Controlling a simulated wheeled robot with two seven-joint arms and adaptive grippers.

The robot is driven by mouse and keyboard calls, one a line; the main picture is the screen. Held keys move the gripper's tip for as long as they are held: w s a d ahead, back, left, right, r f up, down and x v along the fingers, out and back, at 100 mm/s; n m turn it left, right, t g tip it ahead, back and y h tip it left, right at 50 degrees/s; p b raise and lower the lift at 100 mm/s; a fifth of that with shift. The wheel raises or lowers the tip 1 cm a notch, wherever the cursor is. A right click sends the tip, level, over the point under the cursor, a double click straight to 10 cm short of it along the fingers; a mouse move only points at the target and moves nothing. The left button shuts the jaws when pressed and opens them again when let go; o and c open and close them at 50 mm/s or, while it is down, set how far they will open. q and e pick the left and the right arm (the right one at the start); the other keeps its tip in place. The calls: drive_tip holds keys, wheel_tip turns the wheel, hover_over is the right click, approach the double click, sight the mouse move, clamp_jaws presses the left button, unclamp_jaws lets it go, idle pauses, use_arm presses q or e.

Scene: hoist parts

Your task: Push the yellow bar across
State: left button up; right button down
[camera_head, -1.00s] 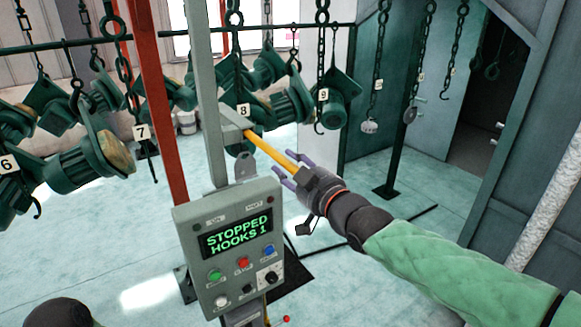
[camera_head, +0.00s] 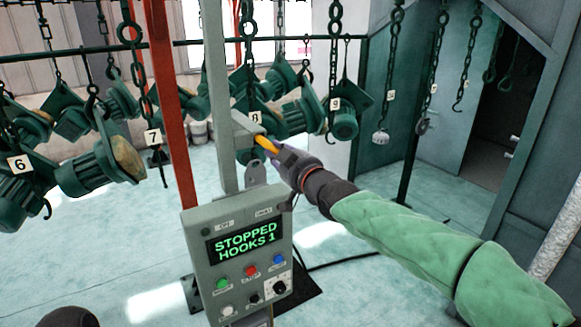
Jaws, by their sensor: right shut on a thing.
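The yellow bar (camera_head: 266,143) sticks out of a grey housing on the grey post (camera_head: 217,105), above the control box. Only a short yellow length shows; my right gripper hides the rest. My right gripper (camera_head: 283,158) is shut on the bar, its arm coming in from the right. The control box (camera_head: 240,260) has a green display reading "STOPPED HOOKS 1" and several coloured buttons. My left gripper cannot be made out.
Green hoist parts hang on hooks from a rail behind, with tags 6, 7 (camera_head: 153,137), 8 and 9. A red post (camera_head: 172,100) stands left of the grey post. Chains with empty hooks hang at the right by an open doorway (camera_head: 500,110).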

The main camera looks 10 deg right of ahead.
sight(269, 146)
drive_tip(key=shift+f+x, duration=0.2)
drive_tip(key=shift+x, duration=2.7)
drive_tip(key=c, duration=1.1)
unclamp_jaws()
drive_tip(key=shift+r, duration=0.1)
drive_tip(key=shift+s+d, duration=0.25)
drive_tip(key=shift+s, duration=0.3)
drive_tip(key=v, duration=1)
drive_tip(key=shift+s+d, duration=0.15)
drive_tip(key=shift+s, duration=0.25)
